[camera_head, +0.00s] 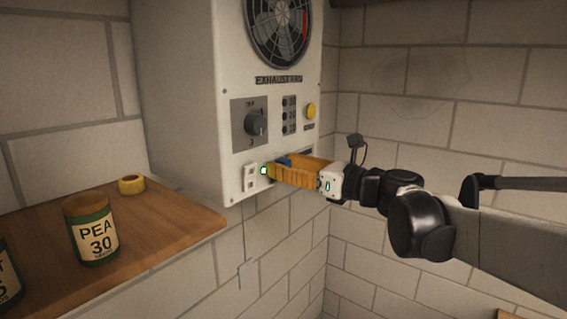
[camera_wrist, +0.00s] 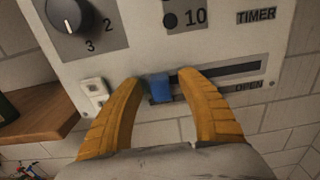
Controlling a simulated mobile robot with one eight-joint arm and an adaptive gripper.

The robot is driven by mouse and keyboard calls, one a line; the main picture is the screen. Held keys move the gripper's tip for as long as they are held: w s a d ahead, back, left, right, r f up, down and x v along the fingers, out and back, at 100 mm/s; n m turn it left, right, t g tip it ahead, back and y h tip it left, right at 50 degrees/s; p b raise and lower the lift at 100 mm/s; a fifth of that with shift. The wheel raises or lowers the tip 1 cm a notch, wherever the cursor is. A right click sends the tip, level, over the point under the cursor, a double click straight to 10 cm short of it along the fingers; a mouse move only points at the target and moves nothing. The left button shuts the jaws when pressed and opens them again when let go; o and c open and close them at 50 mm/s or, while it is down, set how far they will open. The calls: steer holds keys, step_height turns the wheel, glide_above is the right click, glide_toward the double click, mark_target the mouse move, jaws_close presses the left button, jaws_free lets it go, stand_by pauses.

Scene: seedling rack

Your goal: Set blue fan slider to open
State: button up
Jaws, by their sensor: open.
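The blue fan slider (camera_wrist: 160,88) is a small blue block on a dark horizontal slot (camera_wrist: 225,75) in the white exhaust fan panel (camera_head: 228,130). It stands at the left part of the visible slot in the wrist view. The word OPEN (camera_wrist: 248,86) is printed below the slot's right end. My gripper (camera_wrist: 162,90) is open, its orange fingers on either side of the slider with gaps to both. In the head view my gripper (camera_head: 272,172) reaches the panel's lower edge and hides most of the slot; a bit of the blue slider (camera_head: 284,161) shows behind it.
A rotary knob (camera_head: 256,124), a yellow button (camera_head: 310,111) and a white rocker switch (camera_head: 250,178) are on the panel. The switch (camera_wrist: 95,90) is close to my left finger. A wooden shelf (camera_head: 160,215) at left holds a PEA 30 can (camera_head: 91,228) and yellow tape (camera_head: 131,184).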

mark_target(310, 149)
jaws_close()
steer(key=w+d, duration=0.2)
steer(key=w, duration=0.1)
steer(key=w+d+b, duration=0.1)
steer(key=w+d, duration=0.2)
steer(key=w, duration=0.1)
steer(key=w+d, duration=0.3)
steer(key=shift+w+d+r, duration=0.1)
steer(key=shift+w, duration=0.15)
steer(key=shift+c, duration=0.9)
jaws_free()
steer(key=shift+o, duration=0.9)
steer(key=shift+w, duration=0.2)
steer(key=shift+s, duration=0.1)
